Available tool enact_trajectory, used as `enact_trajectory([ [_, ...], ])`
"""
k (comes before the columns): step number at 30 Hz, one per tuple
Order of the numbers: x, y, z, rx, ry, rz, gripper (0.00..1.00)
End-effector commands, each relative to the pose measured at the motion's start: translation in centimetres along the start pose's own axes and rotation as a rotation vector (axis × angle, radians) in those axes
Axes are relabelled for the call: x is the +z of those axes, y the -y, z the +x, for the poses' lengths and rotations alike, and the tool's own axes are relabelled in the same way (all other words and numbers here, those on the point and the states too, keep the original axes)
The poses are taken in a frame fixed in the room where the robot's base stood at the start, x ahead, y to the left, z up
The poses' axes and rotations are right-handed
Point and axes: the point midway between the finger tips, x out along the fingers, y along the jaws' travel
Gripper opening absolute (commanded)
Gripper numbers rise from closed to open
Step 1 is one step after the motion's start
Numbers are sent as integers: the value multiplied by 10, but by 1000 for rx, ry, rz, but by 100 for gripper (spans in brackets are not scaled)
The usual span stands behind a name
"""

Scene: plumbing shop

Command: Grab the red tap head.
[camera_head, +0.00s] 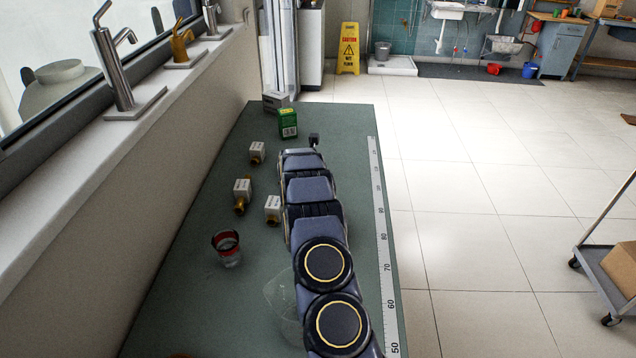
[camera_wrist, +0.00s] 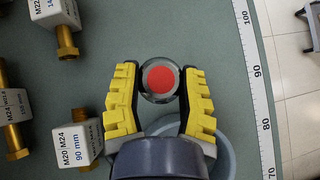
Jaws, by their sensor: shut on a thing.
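The red tap head (camera_wrist: 161,79) shows in the wrist view as a round piece with a red disc in a dark, shiny rim. My gripper (camera_wrist: 160,86) has its two yellow-padded fingers on either side of it and is shut on it. The tap head sits between the fingertips, its red face towards the wrist camera. In the head view my arm covers the tap head and most of the gripper. How high it is above the bench cannot be told.
Several white-tagged brass fittings (camera_head: 242,190) lie left of my arm on the green bench (camera_head: 190,290). A green box (camera_head: 288,124) is at the far end. A measuring strip (camera_head: 384,240) runs along the right edge. A round grey container (camera_wrist: 222,158) is beneath the gripper.

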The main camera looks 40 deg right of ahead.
Motion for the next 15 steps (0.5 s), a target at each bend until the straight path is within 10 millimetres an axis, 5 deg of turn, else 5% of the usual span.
enact_trajectory([
  [15, -18, 31, -80, 3, 3, -6, 9],
])
